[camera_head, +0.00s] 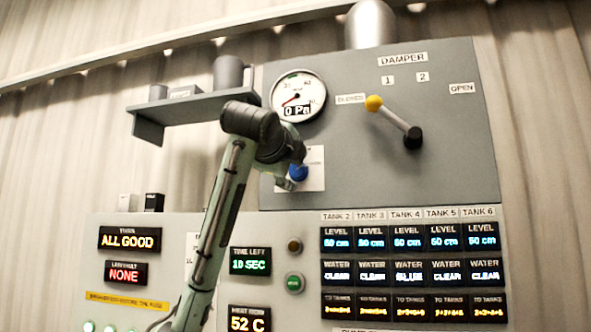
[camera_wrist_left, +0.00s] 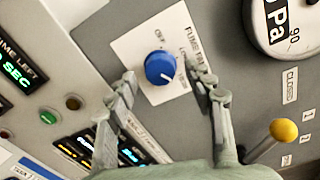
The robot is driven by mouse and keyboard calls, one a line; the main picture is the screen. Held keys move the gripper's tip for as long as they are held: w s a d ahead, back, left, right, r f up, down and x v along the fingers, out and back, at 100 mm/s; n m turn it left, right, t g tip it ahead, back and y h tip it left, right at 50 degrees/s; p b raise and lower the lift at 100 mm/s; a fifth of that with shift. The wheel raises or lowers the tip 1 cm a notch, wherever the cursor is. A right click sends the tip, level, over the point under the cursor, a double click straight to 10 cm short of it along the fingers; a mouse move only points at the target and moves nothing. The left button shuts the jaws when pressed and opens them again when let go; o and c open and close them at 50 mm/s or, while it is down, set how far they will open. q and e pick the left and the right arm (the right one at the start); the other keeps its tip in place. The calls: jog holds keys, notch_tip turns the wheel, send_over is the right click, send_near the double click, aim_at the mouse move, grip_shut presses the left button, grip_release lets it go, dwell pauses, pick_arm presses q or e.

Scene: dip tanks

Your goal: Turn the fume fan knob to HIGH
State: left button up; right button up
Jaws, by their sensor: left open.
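The fume fan knob (camera_head: 299,173) is a blue round knob on a white label plate on the grey upper panel. In the left wrist view the knob (camera_wrist_left: 160,68) sits between and beyond my fingertips, with OFF and LOW readable beside it. A third mark is partly hidden by a finger, and the knob's setting is too small to tell. My left gripper (camera_head: 288,181) is at the plate in the head view, mostly hidden behind its own wrist. In its wrist view the left gripper (camera_wrist_left: 164,76) is open, a finger on either side of the knob. My right gripper is out of view.
A pressure gauge (camera_head: 297,96) reading 0 Pa is above the knob. A yellow-tipped damper lever (camera_head: 392,112) is to the right, near CLOSED. A shelf (camera_head: 190,112) with mugs juts out at left. Below are displays and a green button (camera_head: 294,283).

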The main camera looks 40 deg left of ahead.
pick_arm(q)
jog(key=v, duration=1.1)
jog(key=shift+s+f, duration=0.1)
jog(key=shift+s, duration=0.05)
